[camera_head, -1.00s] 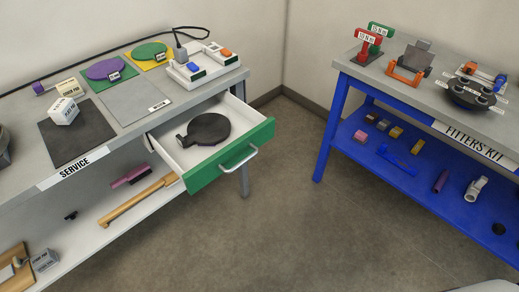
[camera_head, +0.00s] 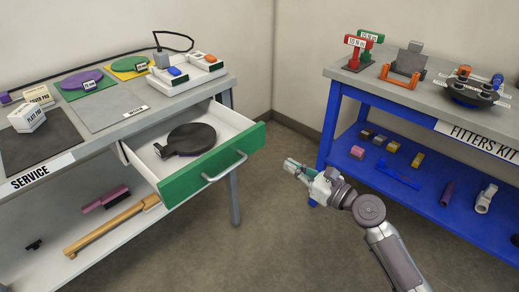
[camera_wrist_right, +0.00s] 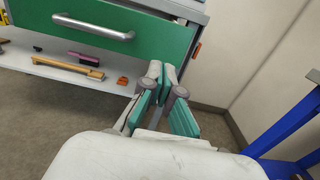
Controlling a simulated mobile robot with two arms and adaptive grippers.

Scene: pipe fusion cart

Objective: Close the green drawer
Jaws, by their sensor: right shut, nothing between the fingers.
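The green drawer (camera_head: 190,184) under the service table is pulled out, with its green front and silver handle (camera_head: 226,166) facing the room. A dark round paddle-shaped plate (camera_head: 192,138) lies inside it. My right gripper (camera_head: 288,163) is shut and empty, to the right of the drawer front and apart from it. In the right wrist view the green front (camera_wrist_right: 140,32) and handle (camera_wrist_right: 92,26) lie ahead and to the left of the shut fingers (camera_wrist_right: 160,72). My left gripper is not in view.
The service table (camera_head: 75,142) holds colored discs, boxes and a charger. Its lower shelf (camera_head: 120,240) carries a brush and a wooden-handled tool. The blue fitters kit table (camera_head: 335,115) stands right, close to my right arm. Open floor lies between the tables.

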